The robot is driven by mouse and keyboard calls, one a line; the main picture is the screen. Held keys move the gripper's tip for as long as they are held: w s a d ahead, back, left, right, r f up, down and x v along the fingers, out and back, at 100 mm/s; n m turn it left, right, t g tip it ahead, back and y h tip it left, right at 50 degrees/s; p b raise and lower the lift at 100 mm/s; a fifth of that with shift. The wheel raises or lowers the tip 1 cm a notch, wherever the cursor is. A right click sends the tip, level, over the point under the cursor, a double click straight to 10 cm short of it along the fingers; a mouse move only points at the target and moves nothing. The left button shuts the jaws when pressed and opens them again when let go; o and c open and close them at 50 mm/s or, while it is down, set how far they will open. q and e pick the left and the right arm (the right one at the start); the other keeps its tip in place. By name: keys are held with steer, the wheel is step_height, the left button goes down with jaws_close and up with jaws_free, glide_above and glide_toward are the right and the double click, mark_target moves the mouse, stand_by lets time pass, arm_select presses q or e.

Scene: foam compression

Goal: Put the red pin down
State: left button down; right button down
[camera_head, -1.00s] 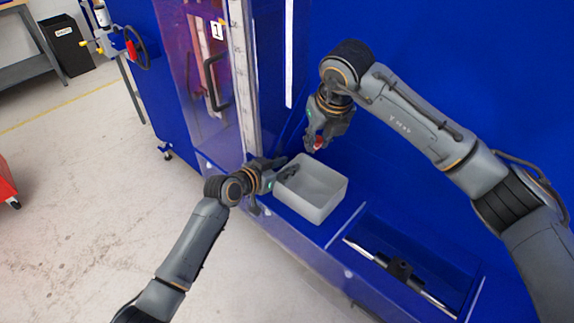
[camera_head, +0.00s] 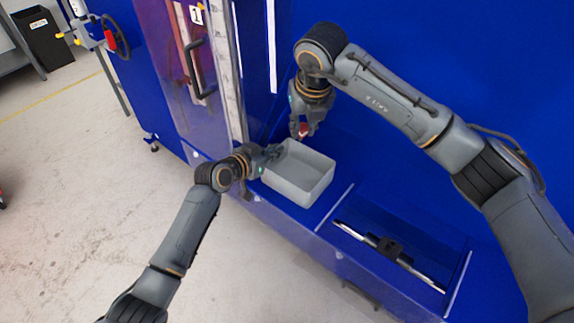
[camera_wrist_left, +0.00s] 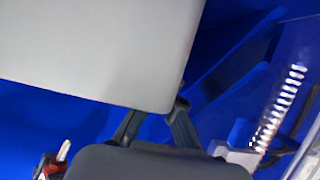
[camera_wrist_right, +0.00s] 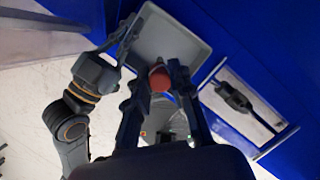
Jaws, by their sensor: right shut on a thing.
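The red pin (camera_head: 303,131) is between the fingertips of my right gripper (camera_head: 304,133), above the far left side of the grey bin. Its round red end (camera_wrist_right: 160,79) shows in the right wrist view, between both fingers. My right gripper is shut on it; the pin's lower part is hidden. The grey open bin (camera_head: 301,190) stands on the blue ledge and looks empty. My left gripper (camera_head: 262,170) is at the bin's left side, its fingers spread apart, one near the rim. In the left wrist view the bin's wall (camera_wrist_left: 100,50) hides those fingertips.
A blue recess (camera_head: 350,215) right of the bin holds a metal rod with a black block (camera_head: 389,247). A tall blue wall stands behind the bin. A clear door with a black handle (camera_head: 200,70) and a ruler strip (camera_head: 236,85) stand at the left.

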steer(key=f+m+g, duration=0.1)
steer(key=f+m, duration=0.2)
steer(key=f, duration=0.2)
steer(key=s+f+m+g, duration=0.1)
steer(key=f+m, duration=0.3)
steer(key=s+f+m+g+h, duration=0.1)
steer(key=f+m, duration=0.2)
steer(key=f, duration=0.2)
steer(key=shift+a+f, duration=0.1)
steer(key=shift+f, duration=0.2)
steer(key=shift+f, duration=0.1)
steer(key=c, duration=1.2)
jaws_free()
step_height(320, 180, up, 12)
steer(key=shift+r, duration=0.15)
